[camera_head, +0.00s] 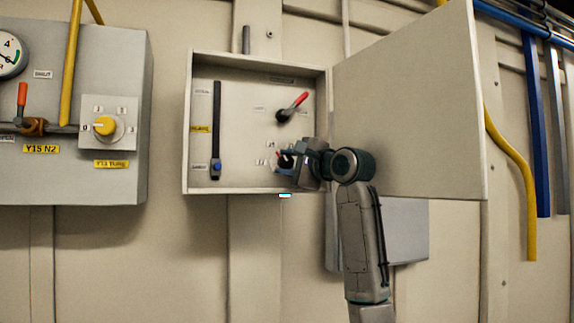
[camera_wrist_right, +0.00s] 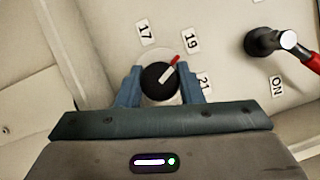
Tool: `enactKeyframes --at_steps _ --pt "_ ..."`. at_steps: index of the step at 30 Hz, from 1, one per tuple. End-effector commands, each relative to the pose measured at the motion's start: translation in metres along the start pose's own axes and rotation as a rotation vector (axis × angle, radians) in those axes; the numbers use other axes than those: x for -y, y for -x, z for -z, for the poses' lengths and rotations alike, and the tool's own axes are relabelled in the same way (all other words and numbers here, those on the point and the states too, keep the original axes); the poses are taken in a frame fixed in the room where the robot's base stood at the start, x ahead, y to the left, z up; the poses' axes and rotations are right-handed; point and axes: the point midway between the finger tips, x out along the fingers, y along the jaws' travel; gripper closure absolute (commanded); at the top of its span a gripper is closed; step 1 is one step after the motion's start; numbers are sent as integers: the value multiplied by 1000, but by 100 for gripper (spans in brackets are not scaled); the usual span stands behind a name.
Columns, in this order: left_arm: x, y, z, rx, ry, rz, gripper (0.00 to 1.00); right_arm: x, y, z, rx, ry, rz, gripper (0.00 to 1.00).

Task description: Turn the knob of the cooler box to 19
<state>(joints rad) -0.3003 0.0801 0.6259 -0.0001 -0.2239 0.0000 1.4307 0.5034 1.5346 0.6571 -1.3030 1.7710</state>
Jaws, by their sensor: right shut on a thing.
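The cooler box (camera_head: 188,120) is an open grey wall box with its door swung out to the right. Its black knob (camera_wrist_right: 158,84) sits low in the box, with a pale pointer tipped red. In the right wrist view the labels 17, 19 (camera_wrist_right: 191,41) and 21 stand around it, and the pointer points at about 19. My right gripper (camera_head: 288,161) is shut on the knob, with one blue finger on each side of it in the right wrist view (camera_wrist_right: 157,88). My left gripper is not in view.
The box also holds a red-handled switch (camera_head: 293,107), by an ON label in the wrist view, and a slider (camera_head: 216,130) at left. The open door (camera_head: 410,100) stands right of my arm.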

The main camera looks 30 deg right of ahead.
Motion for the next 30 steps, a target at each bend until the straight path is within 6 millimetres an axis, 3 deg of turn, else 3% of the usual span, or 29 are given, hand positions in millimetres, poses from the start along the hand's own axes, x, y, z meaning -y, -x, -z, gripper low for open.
enactKeyframes --at_steps 5,6,9,20,30 --pt "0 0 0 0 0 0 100 -2 0 1 -1 0 -5 89" --pt "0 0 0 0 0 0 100 -2 0 1 -1 0 -5 61" --pt "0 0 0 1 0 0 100 -2 0 0 -1 0 -4 45" --pt "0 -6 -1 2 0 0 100 -2 7 1 -1 2 -1 45" --pt "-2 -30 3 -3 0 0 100 -4 61 2 -2 2 -1 45"
